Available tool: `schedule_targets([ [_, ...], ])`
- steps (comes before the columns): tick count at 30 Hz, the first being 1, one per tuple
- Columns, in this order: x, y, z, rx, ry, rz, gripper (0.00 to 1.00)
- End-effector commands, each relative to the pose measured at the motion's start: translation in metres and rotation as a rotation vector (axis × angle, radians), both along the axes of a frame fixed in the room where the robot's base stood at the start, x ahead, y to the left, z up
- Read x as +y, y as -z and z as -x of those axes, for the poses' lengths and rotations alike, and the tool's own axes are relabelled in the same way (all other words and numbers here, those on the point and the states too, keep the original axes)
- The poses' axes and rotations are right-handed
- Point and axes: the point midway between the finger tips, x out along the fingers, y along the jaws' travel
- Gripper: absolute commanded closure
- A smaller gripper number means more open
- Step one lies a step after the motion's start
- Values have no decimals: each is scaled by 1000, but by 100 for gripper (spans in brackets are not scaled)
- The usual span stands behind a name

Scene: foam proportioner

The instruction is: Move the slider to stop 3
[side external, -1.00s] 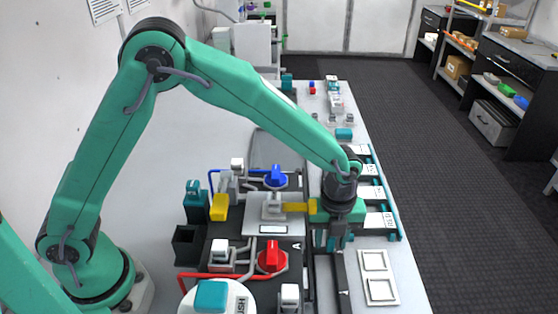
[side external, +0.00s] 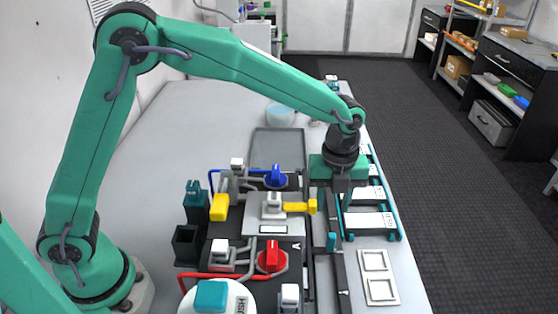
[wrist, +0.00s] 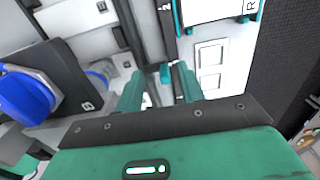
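The slider is a small teal knob (side external: 331,242) standing on a dark rail (side external: 321,275) right of the valve panels. It also shows in the wrist view as a teal block (wrist: 165,73), seen beyond and between the fingertips. My gripper (side external: 341,203) is above the rail, farther from the camera than the knob and apart from it. The wrist view shows its two teal fingers (wrist: 157,85) spread with nothing held.
Left of the rail are a red valve (side external: 271,257), a blue valve (side external: 276,176) and a yellow lever (side external: 298,208). Labelled white plates in a teal rack (side external: 400,222) stand to the right. Two white square frames (side external: 380,290) lie nearer the camera.

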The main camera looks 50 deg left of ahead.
Motion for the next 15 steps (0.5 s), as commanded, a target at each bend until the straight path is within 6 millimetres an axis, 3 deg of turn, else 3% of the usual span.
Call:
schedule_targets([
  [2, 1, -11, -1, -2, 0, 1, 62],
  [15, 1, 58, 0, 4, 0, -2, 62],
])
